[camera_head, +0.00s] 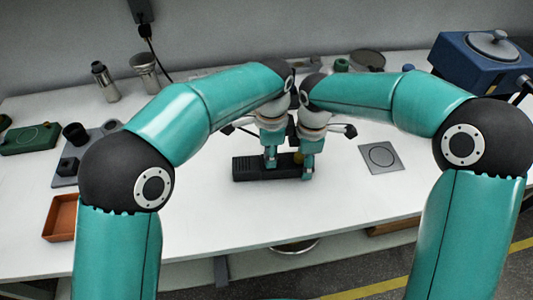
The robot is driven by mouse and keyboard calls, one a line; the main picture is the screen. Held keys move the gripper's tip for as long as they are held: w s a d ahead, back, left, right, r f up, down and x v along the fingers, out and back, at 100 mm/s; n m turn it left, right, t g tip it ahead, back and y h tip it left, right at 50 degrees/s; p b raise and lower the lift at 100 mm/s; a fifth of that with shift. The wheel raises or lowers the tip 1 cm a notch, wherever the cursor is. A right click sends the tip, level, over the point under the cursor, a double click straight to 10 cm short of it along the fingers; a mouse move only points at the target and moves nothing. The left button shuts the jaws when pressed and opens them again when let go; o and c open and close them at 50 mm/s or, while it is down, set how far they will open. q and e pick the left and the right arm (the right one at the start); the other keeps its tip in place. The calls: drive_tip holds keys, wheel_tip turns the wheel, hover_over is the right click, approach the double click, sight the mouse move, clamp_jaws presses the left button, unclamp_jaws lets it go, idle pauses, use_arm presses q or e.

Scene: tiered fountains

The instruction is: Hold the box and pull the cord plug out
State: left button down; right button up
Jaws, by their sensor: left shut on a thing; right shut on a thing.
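A long black box (248,169) lies on the white table in front of me, near the middle. My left gripper (270,164) is shut on the box, towards its right part. My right gripper (307,175) is beside it, at the box's right end, shut on the cord plug, which its fingers hide. A small yellowish round piece (298,158) shows between the two grippers. I cannot tell whether it belongs to the plug. The cord is not clearly visible, and the grippers cover the box's right end.
A grey square plate (381,157) lies right of the box. An orange tray (61,219) is at the left front edge. A blue machine (478,68) stands at the back right. Metal canisters (145,72) stand at the back left. The table (230,220) before the box is clear.

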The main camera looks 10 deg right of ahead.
use_arm(q)
drive_tip(key=shift+r, duration=0.75)
use_arm(e)
drive_tip(key=shift+f, duration=0.2)
idle(0.6)
use_arm(q)
drive_tip(key=shift+r, duration=1.45)
use_arm(e)
drive_tip(key=o, duration=1.5)
drive_tip(key=shift+c, duration=0.2)
drive_tip(key=shift+r, duration=0.1)
